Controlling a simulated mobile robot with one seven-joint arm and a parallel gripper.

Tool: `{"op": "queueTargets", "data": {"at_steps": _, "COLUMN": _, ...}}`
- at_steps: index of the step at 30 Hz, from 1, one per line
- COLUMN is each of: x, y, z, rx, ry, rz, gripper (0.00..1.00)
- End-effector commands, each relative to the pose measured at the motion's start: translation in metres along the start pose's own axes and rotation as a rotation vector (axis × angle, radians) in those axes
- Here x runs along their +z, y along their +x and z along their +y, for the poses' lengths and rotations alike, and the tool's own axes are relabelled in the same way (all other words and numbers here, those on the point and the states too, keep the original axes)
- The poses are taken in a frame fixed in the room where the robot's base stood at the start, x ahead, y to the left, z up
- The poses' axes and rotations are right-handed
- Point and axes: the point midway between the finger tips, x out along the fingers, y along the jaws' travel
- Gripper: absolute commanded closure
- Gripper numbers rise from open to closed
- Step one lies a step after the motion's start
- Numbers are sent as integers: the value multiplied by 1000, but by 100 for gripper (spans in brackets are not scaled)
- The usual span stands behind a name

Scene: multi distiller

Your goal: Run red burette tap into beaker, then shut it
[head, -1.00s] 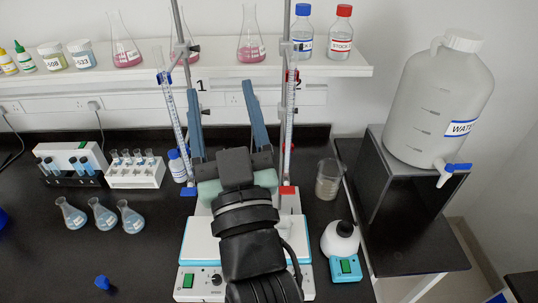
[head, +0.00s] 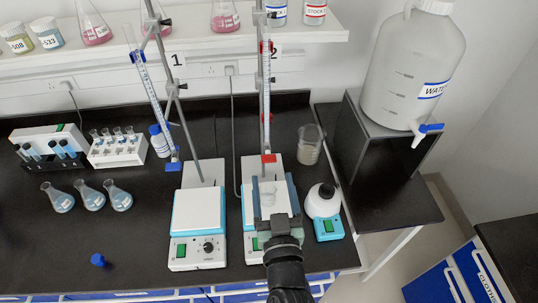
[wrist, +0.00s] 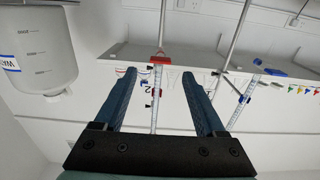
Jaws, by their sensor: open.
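The red burette (head: 266,105) stands clamped upright above the right stirrer (head: 250,222), with its red tap (head: 268,158) at its lower end. In the wrist view the red tap (wrist: 160,57) shows beyond the fingertips, in line with the gap between them. A small clear beaker (head: 267,190) appears to stand on the right stirrer, below the tap. My gripper (head: 275,190) is open and empty, low in front of the burette, with its fingers partly over the stirrer. The tap handle's exact angle is too small to tell.
A tilted blue-tapped burette (head: 148,90) stands over the left stirrer (head: 198,220). A beaker with grey contents (head: 309,147) and a white flask on a small teal-based device (head: 322,203) stand to the right. The water tank (head: 405,70) sits on a black stand.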

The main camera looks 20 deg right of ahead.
Motion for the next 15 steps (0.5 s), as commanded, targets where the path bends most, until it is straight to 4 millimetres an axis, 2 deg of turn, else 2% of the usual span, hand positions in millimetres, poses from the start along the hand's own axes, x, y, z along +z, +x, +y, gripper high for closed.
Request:
{"op": "queueTargets", "data": {"at_steps": 6, "x": 0, "y": 39, "z": -1, "rx": -1, "ry": 2, "rz": 1, "gripper": 28}}
{"op": "queueTargets", "data": {"at_steps": 15, "x": 0, "y": 68, "z": 0, "rx": -1, "ry": 1, "rz": 1, "gripper": 28}}
